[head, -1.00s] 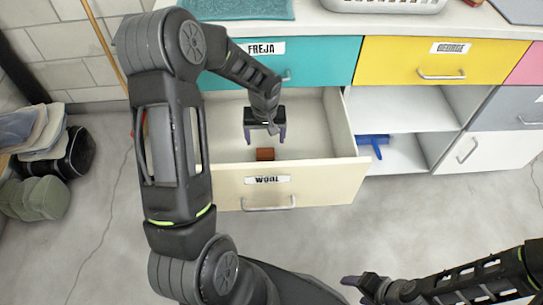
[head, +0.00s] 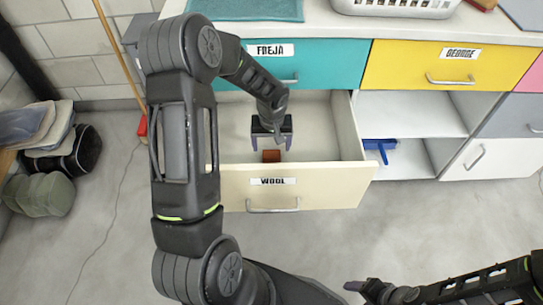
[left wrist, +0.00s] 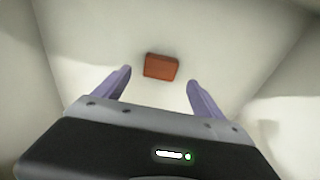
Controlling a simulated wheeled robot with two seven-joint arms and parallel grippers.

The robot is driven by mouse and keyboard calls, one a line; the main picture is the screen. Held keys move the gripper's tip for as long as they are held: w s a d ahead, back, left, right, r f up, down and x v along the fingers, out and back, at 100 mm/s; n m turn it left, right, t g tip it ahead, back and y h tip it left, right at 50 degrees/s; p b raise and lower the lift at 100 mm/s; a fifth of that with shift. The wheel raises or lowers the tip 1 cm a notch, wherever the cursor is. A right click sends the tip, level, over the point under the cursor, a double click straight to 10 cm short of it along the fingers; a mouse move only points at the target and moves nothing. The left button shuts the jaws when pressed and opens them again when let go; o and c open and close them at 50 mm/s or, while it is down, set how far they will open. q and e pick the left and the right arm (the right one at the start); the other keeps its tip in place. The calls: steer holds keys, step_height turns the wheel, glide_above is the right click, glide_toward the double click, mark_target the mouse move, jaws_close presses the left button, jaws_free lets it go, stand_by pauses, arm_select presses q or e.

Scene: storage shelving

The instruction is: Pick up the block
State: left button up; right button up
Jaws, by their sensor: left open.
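The block is small and reddish-brown (head: 271,156). It lies on the floor of the open cream drawer labelled WOOL (head: 330,183), near the drawer's front. It also shows in the left wrist view (left wrist: 161,67), ahead of the fingertips and between their lines. My left gripper (head: 271,146) is open and empty, inside the drawer just above and behind the block; its purple fingers also show in the left wrist view (left wrist: 158,82). I see no contact with the block. My right gripper (head: 358,287) is low at the right, far from the drawer; its jaw opening is unclear.
The teal FREJA drawer (head: 335,60) and yellow GEORGE drawer (head: 400,63) are shut above. A blue object (head: 381,147) lies on the open shelf to the right. A white basket (head: 400,8) stands on top. The drawer walls surround the block; the floor in front is clear.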

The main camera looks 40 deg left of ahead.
mark_target(271, 154)
arm_select(q)
step_height(271, 154, down, 5)
steer(key=shift+w+a+r+b, duration=0.1)
steer(key=shift+w+r+b, duration=0.05)
steer(key=shift+b, duration=0.25)
steer(key=shift+c, duration=0.4)
steer(key=c, duration=1.4)
